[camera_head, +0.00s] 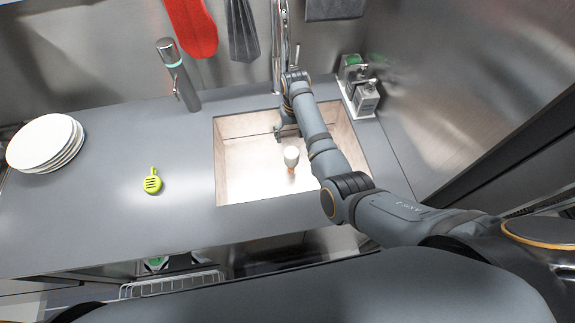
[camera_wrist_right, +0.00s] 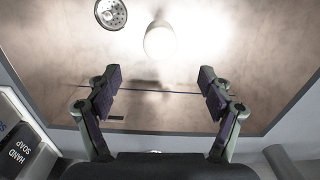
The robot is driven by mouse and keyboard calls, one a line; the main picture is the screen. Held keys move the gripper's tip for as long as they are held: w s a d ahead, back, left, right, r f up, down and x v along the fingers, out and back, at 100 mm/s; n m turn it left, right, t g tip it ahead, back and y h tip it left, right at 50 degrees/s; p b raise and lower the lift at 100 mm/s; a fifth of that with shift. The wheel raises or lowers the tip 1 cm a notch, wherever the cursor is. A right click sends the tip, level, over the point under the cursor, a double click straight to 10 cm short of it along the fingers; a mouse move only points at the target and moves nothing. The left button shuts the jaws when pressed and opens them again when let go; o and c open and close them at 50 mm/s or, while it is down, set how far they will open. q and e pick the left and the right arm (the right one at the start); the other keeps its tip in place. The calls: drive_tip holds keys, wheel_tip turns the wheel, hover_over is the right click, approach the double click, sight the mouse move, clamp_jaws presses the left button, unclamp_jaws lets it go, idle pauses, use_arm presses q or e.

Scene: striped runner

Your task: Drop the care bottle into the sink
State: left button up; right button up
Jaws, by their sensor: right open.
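The care bottle, small and whitish with an orange end, is inside the sink basin in the head view (camera_head: 291,154). It also shows in the right wrist view (camera_wrist_right: 160,42), beyond my fingertips and apart from them. I cannot tell whether it rests on the basin floor. The sink (camera_head: 240,180) is a pale, rectangular basin set in the grey counter. My right gripper (camera_wrist_right: 160,84) is open and empty over the basin. In the head view the right gripper (camera_head: 281,130) is near the basin's far side, small and partly hidden by its arm. My left gripper is not in view.
Soap dispensers (camera_head: 364,97) stand on a tray right of the sink. A tall faucet (camera_head: 279,45) rises behind it. A grey-green dispenser (camera_head: 178,75), a yellow-green brush-like item (camera_head: 152,182) and stacked white plates (camera_head: 45,143) stand left. A drain (camera_wrist_right: 111,14) shows in the basin.

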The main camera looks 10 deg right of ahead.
wheel_tip(320, 180, up, 10)
drive_tip(key=shift+f, duration=0.15)
idle(0.7)
